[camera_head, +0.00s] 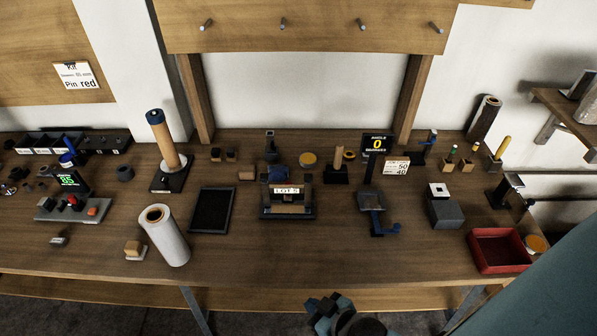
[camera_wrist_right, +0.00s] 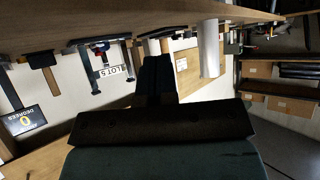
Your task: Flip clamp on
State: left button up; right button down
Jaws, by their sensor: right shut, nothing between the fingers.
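A dark fixture (camera_head: 288,211) with a "LOT 5" sign (camera_head: 287,191) stands at the middle of the workbench. To its right is a grey vise-like device with a blue handle (camera_head: 386,229), below a black "ANGLE 0 DEGREES" display (camera_head: 377,144). I cannot tell which part is the clamp or how it is set. My right gripper (camera_head: 328,306) is at the bottom of the head view, in front of the bench edge, apart from the fixtures. In the upside-down wrist view its fingers (camera_wrist_right: 155,78) are shut and empty. My left gripper is not in view.
A red tray (camera_head: 474,252) lies at the bench's front right. A white roll (camera_head: 171,240) and a black tray (camera_head: 211,209) stand left of the fixture. A grey block (camera_head: 445,214) is right of the vise. The bench front (camera_head: 300,255) is clear in the middle.

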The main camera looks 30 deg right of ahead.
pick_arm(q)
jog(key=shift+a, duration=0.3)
pick_arm(e)
jog(key=shift+a, duration=0.3)
